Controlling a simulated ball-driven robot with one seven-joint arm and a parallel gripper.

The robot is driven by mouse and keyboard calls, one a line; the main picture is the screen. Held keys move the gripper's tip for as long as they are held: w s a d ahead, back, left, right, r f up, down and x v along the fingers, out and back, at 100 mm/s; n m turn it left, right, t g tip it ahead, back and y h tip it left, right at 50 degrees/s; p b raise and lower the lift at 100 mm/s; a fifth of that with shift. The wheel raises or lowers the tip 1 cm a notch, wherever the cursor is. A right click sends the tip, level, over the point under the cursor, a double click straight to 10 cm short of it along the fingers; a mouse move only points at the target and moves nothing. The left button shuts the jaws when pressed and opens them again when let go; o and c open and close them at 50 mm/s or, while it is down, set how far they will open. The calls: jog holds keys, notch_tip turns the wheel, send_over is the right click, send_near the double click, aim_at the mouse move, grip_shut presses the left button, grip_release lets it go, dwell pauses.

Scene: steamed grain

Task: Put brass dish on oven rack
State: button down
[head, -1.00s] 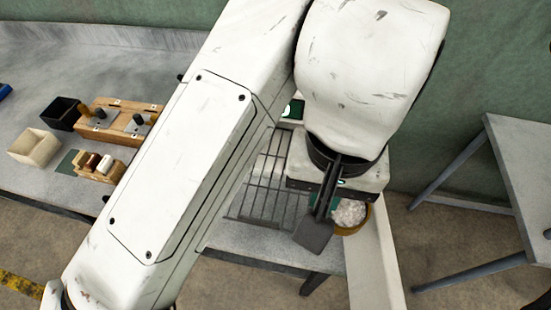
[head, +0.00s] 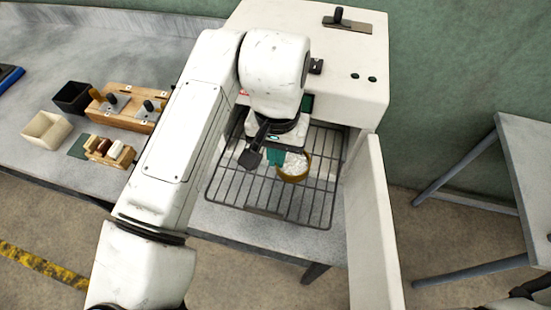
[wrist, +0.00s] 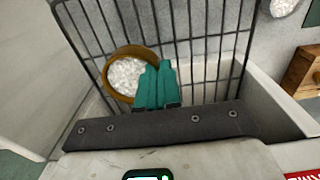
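The brass dish (head: 294,172), round and filled with pale grain, is over the pulled-out dark wire oven rack (head: 238,189) in the head view. It also shows in the wrist view (wrist: 127,76), with the rack bars behind it. My gripper (head: 276,158) is at the dish's left side in the head view. In the wrist view its teal fingers (wrist: 158,68) are close together at the dish's rim, shut on it. I cannot tell whether the dish touches the bars. The fingers hide a small part of the rim.
The white oven (head: 345,75) stands behind the rack, its open door (head: 376,225) along the right. On the bench to the left are a black box (head: 73,97), a cream box (head: 47,130) and wooden holders (head: 122,106). Much of the rack is bare.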

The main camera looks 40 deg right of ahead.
aim_at(275, 173)
jog(key=shift+w+f+p, duration=0.15)
jog(key=shift+f+p, duration=0.1)
jog(key=shift+f, duration=0.7)
jog(key=shift+w+f+p, duration=0.15)
jog(key=shift+f+p, duration=0.05)
jog(key=shift+f, duration=0.75)
jog(key=shift+f, duration=0.1)
jog(key=c, duration=1.3)
grip_release()
notch_tip(275, 173, up, 12)
jog(key=shift+r+b, duration=0.15)
jog(key=shift+b, duration=0.5)
